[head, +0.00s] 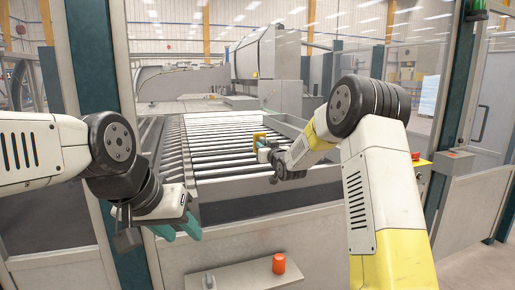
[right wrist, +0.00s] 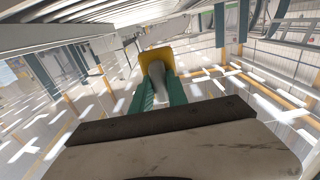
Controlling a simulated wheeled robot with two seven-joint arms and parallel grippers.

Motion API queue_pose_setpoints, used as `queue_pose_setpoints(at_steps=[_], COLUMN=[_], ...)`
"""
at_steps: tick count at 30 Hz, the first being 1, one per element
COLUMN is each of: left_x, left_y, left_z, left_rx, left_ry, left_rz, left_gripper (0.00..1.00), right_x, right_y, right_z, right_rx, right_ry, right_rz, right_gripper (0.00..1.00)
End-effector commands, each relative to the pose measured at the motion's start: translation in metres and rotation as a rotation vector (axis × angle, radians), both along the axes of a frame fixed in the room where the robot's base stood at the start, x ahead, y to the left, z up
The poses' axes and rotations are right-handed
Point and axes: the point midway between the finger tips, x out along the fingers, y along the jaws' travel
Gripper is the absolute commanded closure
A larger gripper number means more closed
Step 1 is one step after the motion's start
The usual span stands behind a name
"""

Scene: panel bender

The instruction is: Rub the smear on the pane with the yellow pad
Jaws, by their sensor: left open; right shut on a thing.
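My right gripper (head: 264,148) is shut on the grey handle of the yellow pad (head: 258,138), in front of the roller bed in the head view. In the right wrist view the teal fingers (right wrist: 160,88) clasp the handle, and the yellow pad (right wrist: 156,54) lies beyond the fingertips. I cannot tell whether the pad touches a pane. I cannot make out the clear pane or the smear in either view. My left gripper (head: 181,230) is open and empty at the lower left of the head view, its teal fingers above the front ledge.
A roller bed (head: 230,150) lies behind a low grey wall. Teal posts stand left (head: 92,75) and right (head: 460,100). A light ledge (head: 240,277) at the front carries an orange-red cylinder (head: 279,263) and a small grey part (head: 209,281). A yellow box with a red button (head: 416,157) is at right.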

Motion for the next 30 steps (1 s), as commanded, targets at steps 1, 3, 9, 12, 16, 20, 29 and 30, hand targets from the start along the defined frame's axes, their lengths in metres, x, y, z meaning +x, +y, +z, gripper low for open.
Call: queue_pose_setpoints(at_steps=[1, 3, 9, 12, 16, 20, 29, 30], left_x=[0.000, 0.000, 0.000, 0.000, 0.000, 0.000, 0.000, 0.000], left_y=[0.000, 0.000, 0.000, 0.000, 0.000, 0.000, 0.000, 0.000], left_z=[0.000, 0.000, 0.000, 0.000, 0.000, 0.000, 0.000, 0.000], left_rx=[0.000, 0.000, 0.000, 0.000, 0.000, 0.000, 0.000, 0.000], left_ry=[0.000, 0.000, 0.000, 0.000, 0.000, 0.000, 0.000, 0.000], left_rz=[0.000, 0.000, 0.000, 0.000, 0.000, 0.000, 0.000, 0.000], left_gripper=[0.59, 0.59, 0.59, 0.59, 0.59, 0.59, 0.59, 0.59], right_x=[0.000, 0.000, 0.000, -0.003, -0.015, -0.028, -0.053, -0.055], right_y=[-0.001, -0.001, -0.001, -0.002, -0.006, -0.010, -0.018, -0.019], right_z=[0.000, 0.000, 0.000, 0.000, 0.000, 0.000, 0.000, 0.000], right_rx=[0.000, -0.001, 0.000, 0.000, 0.000, -0.001, 0.000, 0.000], right_ry=[0.000, 0.000, 0.001, 0.001, 0.001, 0.002, 0.000, 0.001], right_rz=[0.001, 0.002, 0.002, 0.002, 0.002, 0.002, 0.002, 0.002], right_gripper=[1.00, 1.00, 1.00, 1.00, 1.00, 1.00, 1.00, 1.00])
